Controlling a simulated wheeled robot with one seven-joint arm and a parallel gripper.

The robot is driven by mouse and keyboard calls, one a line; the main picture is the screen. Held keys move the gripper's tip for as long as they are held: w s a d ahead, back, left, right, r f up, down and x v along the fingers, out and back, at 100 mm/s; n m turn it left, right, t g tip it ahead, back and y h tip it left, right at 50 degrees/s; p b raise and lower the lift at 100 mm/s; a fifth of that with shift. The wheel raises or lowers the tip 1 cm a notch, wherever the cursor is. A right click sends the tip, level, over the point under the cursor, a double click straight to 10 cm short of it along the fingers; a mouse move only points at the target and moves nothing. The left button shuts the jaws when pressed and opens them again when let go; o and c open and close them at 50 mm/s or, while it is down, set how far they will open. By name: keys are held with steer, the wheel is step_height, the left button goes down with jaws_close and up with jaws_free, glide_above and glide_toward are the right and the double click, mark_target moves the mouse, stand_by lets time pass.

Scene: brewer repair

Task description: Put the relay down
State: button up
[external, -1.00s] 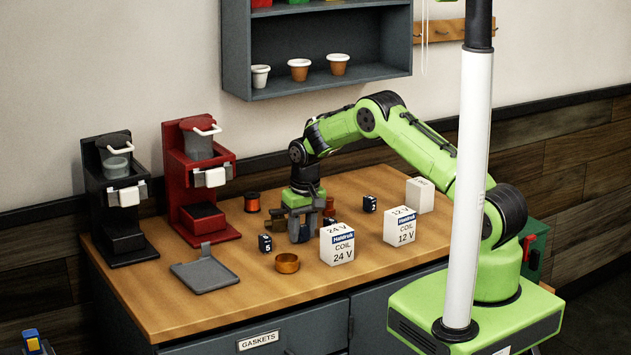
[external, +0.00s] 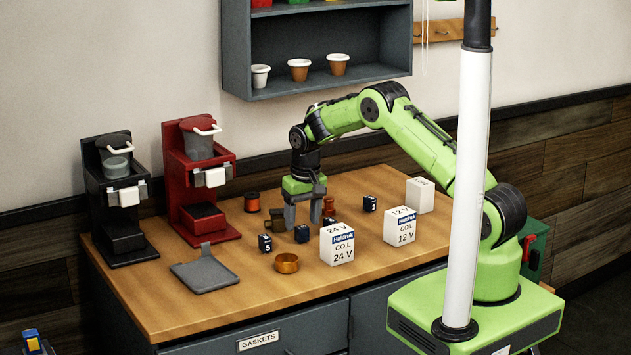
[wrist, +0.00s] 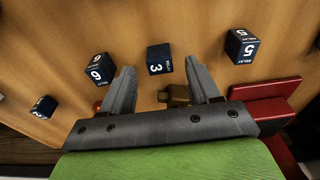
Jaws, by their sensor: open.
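A small dark blue relay marked 3 (wrist: 160,60) sits on the wooden bench; it also shows in the external view (external: 302,234). My gripper (external: 303,218) is open just above it, with its fingers pointing down and nothing between them. In the wrist view the relay lies just beyond the gap between my open fingertips (wrist: 160,72). Similar relays stand around it: one marked 6 (wrist: 97,68), one marked 5 (wrist: 241,46) and one marked 2 (wrist: 44,107).
The coil 24 V box (external: 338,244) and coil 12 V box (external: 400,227) stand to the right. Black (external: 117,195) and red (external: 200,180) brewers stand left.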

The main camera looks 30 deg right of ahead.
step_height(320, 180, up, 9)
steer(key=s, duration=0.1)
steer(key=shift+f, duration=0.15)
steer(key=s+d+r+t, duration=0.1)
steer(key=s+d+r, duration=0.3)
steer(key=s+r, duration=0.5)
steer(key=s+d+r+t, duration=0.1)
steer(key=s+d+r, duration=0.3)
steer(key=s+r, duration=0.5)
steer(key=s+d+t, duration=0.1)
steer(key=s, duration=0.9)
steer(key=shift+d+r, duration=0.3)
steer(key=shift+r, duration=0.1)
steer(key=shift+t, duration=0.6)
steer(key=s+f, duration=0.1)
steer(key=s, duration=0.1)
steer(key=s+f, duration=0.1)
steer(key=s, duration=0.2)
steer(key=s+d+f, duration=0.1)
steer(key=s, duration=0.2)
steer(key=shift+s, duration=0.1)
steer(key=shift+w, duration=0.2)
